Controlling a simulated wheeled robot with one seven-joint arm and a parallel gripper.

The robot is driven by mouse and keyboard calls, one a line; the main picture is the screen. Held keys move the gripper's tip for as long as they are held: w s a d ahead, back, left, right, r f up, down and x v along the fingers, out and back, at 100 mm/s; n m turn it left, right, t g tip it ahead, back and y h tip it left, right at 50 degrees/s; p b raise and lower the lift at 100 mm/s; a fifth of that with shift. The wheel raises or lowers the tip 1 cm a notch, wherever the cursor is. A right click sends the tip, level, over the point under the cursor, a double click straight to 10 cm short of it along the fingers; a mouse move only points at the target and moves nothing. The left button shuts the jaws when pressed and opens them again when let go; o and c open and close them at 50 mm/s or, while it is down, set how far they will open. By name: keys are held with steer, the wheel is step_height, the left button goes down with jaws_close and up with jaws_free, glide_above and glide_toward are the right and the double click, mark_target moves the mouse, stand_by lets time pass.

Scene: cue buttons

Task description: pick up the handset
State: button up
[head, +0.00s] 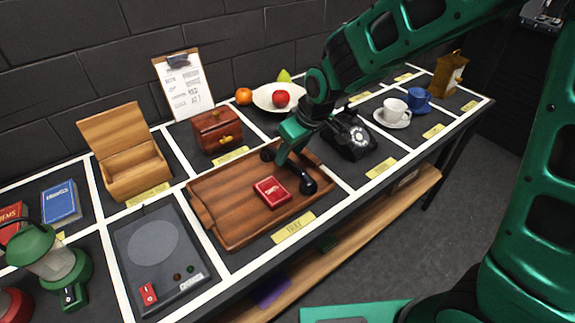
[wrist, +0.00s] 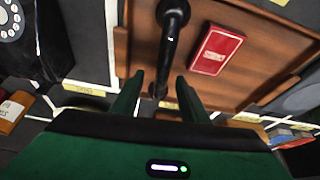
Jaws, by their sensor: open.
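The black handset (head: 309,186) lies on the wooden tray (head: 222,222), beside a red card box (head: 271,192). My gripper (head: 284,154) is over the tray at the handset and partly hides its handle in the head view. In the wrist view, the handset (wrist: 172,45) runs lengthwise up from between the fingertips. My gripper (wrist: 158,80) is open there, with one finger on each side of the handset's near part. I cannot tell whether either finger touches it. The black rotary telephone (head: 349,136) stands right of the tray, without its handset.
A wooden chest (head: 217,130) and a white fruit bowl (head: 266,99) stand behind the tray. A grey scale-like device (head: 158,255) is to its left. A white cup (head: 394,110) and a blue cup (head: 418,98) stand farther right. The tray's left part is bare.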

mark_target(288, 159)
steer(key=shift+x, duration=1.85)
steer(key=shift+s+f, duration=0.1)
steer(key=shift+f, duration=0.2)
steer(key=shift+c, duration=0.3)
jaws_close()
